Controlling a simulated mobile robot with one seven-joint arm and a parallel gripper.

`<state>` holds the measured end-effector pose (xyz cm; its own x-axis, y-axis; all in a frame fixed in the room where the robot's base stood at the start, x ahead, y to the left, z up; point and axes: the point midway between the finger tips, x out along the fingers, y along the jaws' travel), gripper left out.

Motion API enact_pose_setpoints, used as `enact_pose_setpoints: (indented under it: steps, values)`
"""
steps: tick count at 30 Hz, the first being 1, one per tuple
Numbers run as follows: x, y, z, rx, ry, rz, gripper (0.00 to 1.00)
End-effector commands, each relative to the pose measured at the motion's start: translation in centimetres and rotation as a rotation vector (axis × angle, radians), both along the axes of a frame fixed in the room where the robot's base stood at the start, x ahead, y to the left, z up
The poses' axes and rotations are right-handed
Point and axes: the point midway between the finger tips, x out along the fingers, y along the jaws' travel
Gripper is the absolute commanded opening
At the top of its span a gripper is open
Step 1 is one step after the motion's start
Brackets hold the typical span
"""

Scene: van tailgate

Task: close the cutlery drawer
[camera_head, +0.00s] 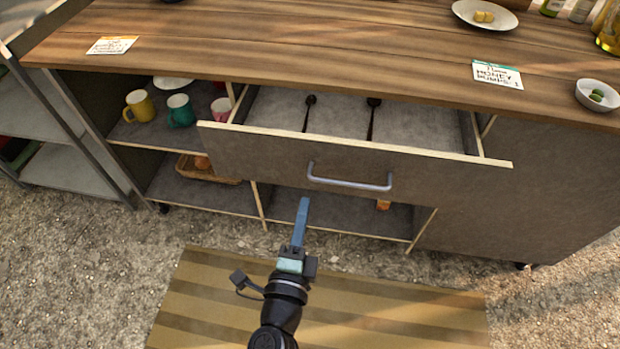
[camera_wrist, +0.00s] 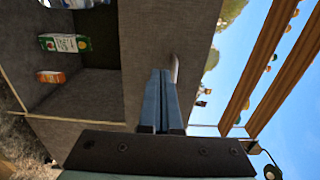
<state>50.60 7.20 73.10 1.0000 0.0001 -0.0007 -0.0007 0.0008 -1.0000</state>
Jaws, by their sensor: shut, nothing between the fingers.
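The cutlery drawer (camera_head: 280,147) is pulled open below the wooden counter top in the head view. Its grey front has a curved metal handle (camera_head: 348,183). Two dark utensils (camera_head: 372,118) lie inside it. My gripper (camera_head: 303,203) is shut and empty, with its blue fingers pointing up toward the drawer front, just left of the handle and lower in the picture. In the wrist view the fingers (camera_wrist: 160,75) lie over the grey drawer front (camera_wrist: 150,40), with the handle (camera_wrist: 175,68) beside the tips. I cannot tell whether they touch.
Mugs (camera_head: 180,110) and a basket (camera_head: 205,170) sit on open shelves at left. The counter (camera_head: 300,45) holds cards, a plate (camera_head: 485,14) and a small bowl (camera_head: 597,95). A carton (camera_wrist: 65,43) shows in the wrist view. A striped mat (camera_head: 210,300) lies on the gravel in front.

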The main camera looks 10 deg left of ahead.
Motion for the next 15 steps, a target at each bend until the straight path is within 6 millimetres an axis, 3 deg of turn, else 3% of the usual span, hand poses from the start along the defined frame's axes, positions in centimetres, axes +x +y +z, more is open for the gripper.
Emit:
enact_pose_setpoints:
  steps: [6,15]
  values:
    - [4.0,0.0,0.1,-0.001,-0.002,0.0,0.0]
    - [6.7,0.0,0.0,-0.002,-0.001,0.0,0.0]
